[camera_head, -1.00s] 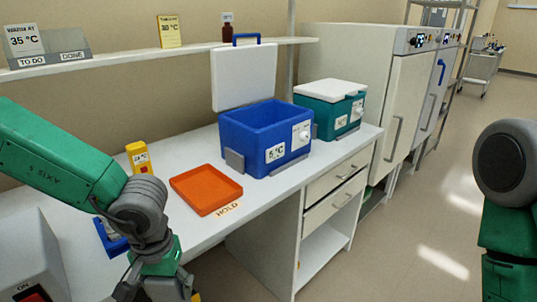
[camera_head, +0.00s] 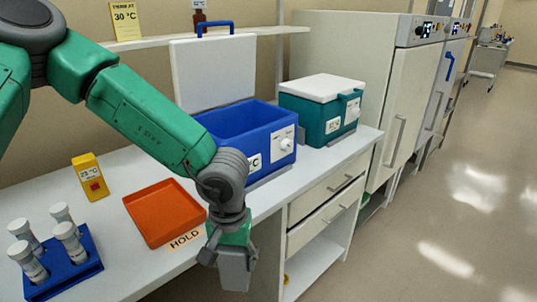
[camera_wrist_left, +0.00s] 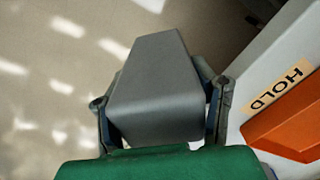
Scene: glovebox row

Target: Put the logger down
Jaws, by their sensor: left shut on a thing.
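My left gripper (camera_head: 236,272) is shut on a grey block-shaped thing (camera_wrist_left: 155,90), which I take to be the logger. In the left wrist view the block sits between the two fingers, tapering away from the palm. Its display side does not show. The gripper points down in front of the bench's front edge, near the HOLD label (camera_head: 185,239). The orange tray (camera_head: 165,213) lies behind that label and also shows at the right of the left wrist view (camera_wrist_left: 290,125). The held block is apart from the tray. My right gripper is out of view.
A yellow device (camera_head: 90,176) stands left of the tray. A blue rack (camera_head: 78,272) with several capped vials is at front left. An open blue cooler (camera_head: 245,130), partly behind my arm, and a closed teal cooler (camera_head: 322,112) stand beyond. The tray looks empty.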

